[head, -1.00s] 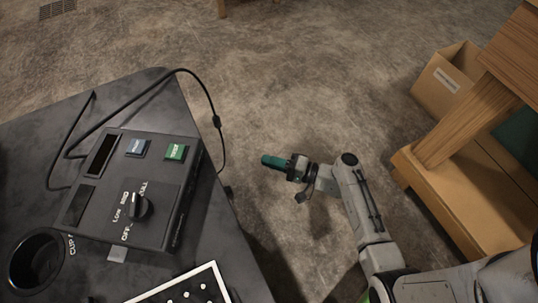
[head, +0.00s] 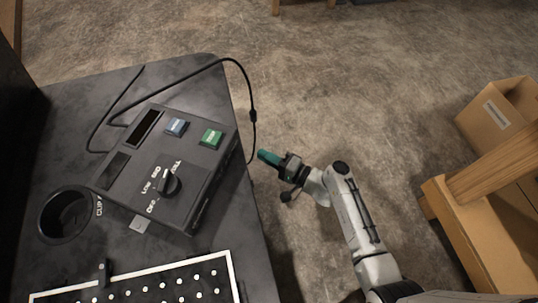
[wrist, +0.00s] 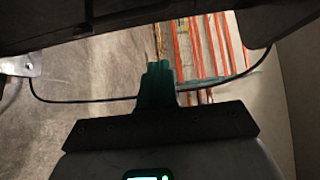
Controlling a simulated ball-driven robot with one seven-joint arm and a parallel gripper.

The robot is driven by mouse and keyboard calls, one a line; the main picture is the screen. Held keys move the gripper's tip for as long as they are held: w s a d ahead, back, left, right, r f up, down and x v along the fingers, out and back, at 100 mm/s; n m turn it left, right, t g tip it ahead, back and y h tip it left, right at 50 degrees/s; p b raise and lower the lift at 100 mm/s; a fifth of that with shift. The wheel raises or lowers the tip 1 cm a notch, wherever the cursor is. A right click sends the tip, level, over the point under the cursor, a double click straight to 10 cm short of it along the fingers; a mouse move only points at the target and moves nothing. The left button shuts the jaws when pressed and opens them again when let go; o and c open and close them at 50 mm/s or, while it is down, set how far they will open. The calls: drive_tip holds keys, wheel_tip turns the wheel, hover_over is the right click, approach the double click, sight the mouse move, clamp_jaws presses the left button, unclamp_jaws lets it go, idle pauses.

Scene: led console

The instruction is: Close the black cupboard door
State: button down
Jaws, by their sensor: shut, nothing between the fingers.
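A tall black surface (head: 14,85) stands at the left edge of the head view, behind the dark table. It may be part of the black cupboard, but no door, hinge or handle can be made out. My gripper (head: 268,157) is over open floor just right of the table, far from that surface. Its teal fingers are shut and empty. They also show together in the wrist view (wrist: 158,84).
The dark table (head: 75,90) carries a console (head: 160,170) with buttons and a knob, a cup holder (head: 66,214) and a white-dotted panel (head: 150,285). A black cable (head: 250,100) loops off the table near my gripper. A cardboard box (head: 495,115) and wooden furniture (head: 465,235) stand right.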

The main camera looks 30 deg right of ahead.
drive_tip(key=w+a+n+g+y+b, duration=0.2)
drive_tip(key=w+a+n+y+b, duration=0.1)
drive_tip(key=a, duration=0.4)
drive_tip(key=shift+w+r+y+b, duration=0.15)
drive_tip(key=shift+w+y+b, duration=0.3)
drive_tip(key=shift+w, duration=0.6)
